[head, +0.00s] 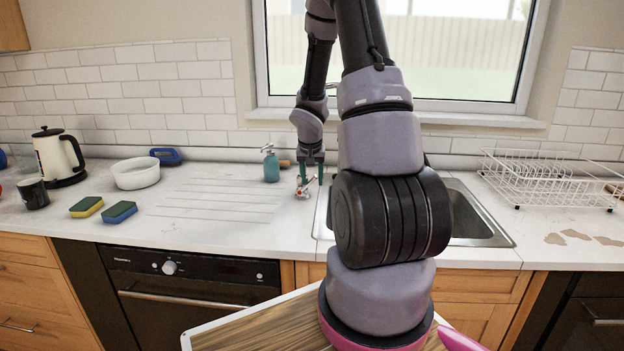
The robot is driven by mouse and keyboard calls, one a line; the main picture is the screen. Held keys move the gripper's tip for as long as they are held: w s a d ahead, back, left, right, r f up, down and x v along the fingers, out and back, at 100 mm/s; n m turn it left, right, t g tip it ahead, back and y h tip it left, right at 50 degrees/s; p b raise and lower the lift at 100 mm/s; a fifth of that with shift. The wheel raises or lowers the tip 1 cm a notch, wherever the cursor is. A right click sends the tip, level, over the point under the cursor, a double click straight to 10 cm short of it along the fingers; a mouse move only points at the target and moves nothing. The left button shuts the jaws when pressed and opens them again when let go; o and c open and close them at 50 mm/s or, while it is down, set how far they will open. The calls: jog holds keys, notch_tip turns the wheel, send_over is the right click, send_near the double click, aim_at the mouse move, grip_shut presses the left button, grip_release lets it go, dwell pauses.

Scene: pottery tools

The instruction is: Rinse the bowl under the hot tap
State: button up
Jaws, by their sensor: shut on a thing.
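The white bowl (136,175) stands upright on the counter at the left, beside the kettle and well apart from my gripper. The metal tap (306,187), with a small red mark on it, stands at the left rim of the sink (485,222). My gripper (309,178) points down at the tap, its teal fingers on either side of the tap's top part, and is shut on it. My own arm hides much of the sink and whatever lies in its middle. I cannot see any running water.
A teal soap bottle (271,166) stands just left of my gripper. Two sponges (119,212), a black mug (33,193), a kettle (58,157) and a blue item (166,156) are at the left. A wire dish rack (545,178) is at the right. The grooved drainer (215,205) is clear.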

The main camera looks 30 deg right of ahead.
jog(key=w+a+r, duration=0.2)
jog(key=a+r, duration=0.1)
jog(key=r, duration=0.6)
jog(key=shift+w+a+r, duration=0.25)
jog(key=shift+a+r, duration=0.05)
jog(key=shift+r, duration=0.05)
dwell(0.9)
dwell(0.4)
jog(key=s+a+r+t, duration=0.1)
jog(key=s+a+r, duration=0.3)
jog(key=s+r, duration=0.3)
jog(key=s+a+r+t, duration=0.1)
jog(key=s+a+r, duration=0.35)
jog(key=r, duration=0.35)
jog(key=s+a+r+n+y, duration=0.1)
jog(key=s+a+r+y, duration=0.1)
jog(key=s, duration=0.5)
jog(key=s+a+r+n+t+y, duration=0.1)
jog(key=s+a+r, duration=0.3)
jog(key=s, duration=0.4)
jog(key=shift+a+n+t+y, duration=0.3)
jog(key=shift+a+y, duration=0.25)
jog(key=shift+y, duration=0.15)
